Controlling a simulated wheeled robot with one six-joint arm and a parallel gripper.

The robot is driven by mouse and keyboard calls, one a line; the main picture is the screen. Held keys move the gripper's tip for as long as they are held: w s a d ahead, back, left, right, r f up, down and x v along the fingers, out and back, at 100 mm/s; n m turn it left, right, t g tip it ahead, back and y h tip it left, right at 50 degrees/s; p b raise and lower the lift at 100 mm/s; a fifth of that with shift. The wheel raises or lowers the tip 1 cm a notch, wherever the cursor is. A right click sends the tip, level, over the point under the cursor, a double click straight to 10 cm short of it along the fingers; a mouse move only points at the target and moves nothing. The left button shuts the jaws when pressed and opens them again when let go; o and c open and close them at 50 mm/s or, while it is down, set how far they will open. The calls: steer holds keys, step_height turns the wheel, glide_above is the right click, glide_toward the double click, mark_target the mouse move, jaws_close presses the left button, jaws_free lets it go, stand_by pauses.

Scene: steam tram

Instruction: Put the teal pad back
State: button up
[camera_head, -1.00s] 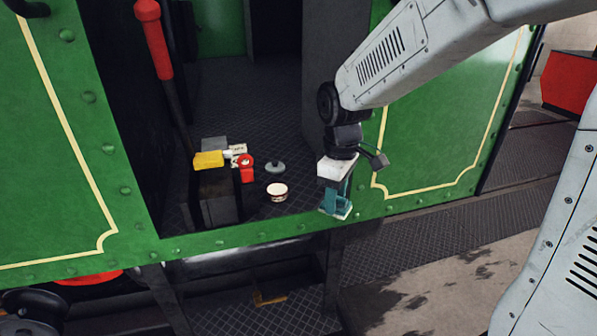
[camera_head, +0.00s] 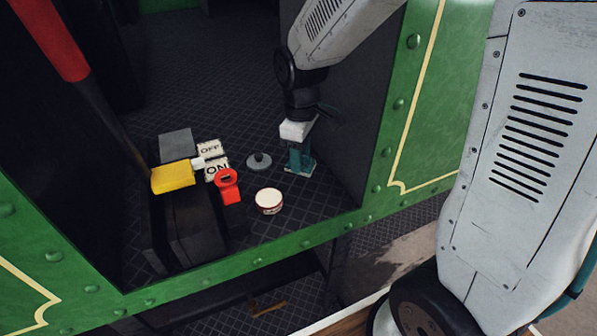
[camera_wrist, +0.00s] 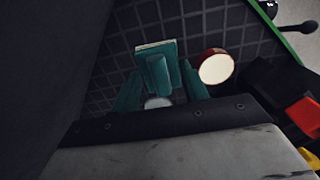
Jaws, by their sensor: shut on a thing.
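The teal pad (camera_head: 299,171) is a flat plate with an upright teal grip, held at the end of my gripper (camera_head: 299,155). The wrist view shows the pad's plate (camera_wrist: 155,48) beyond the teal fingers of my gripper (camera_wrist: 162,90), which are shut around its grip. In the head view the pad is low over the dark tread floor (camera_head: 330,190), inside the green doorway at its right side. I cannot tell whether it touches the floor. The fingers partly hide the pad.
A round tin (camera_head: 268,201) with a pale top stands left of the pad. A grey knobbed disc (camera_head: 259,161) lies behind the tin. The right wall is close to my gripper.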

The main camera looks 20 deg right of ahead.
mark_target(300, 184)
steer(key=shift+s+f, duration=0.1)
steer(key=shift+f, duration=2.75)
steer(key=o, duration=1)
steer(key=shift+o, duration=0.2)
steer(key=shift+r, duration=0.1)
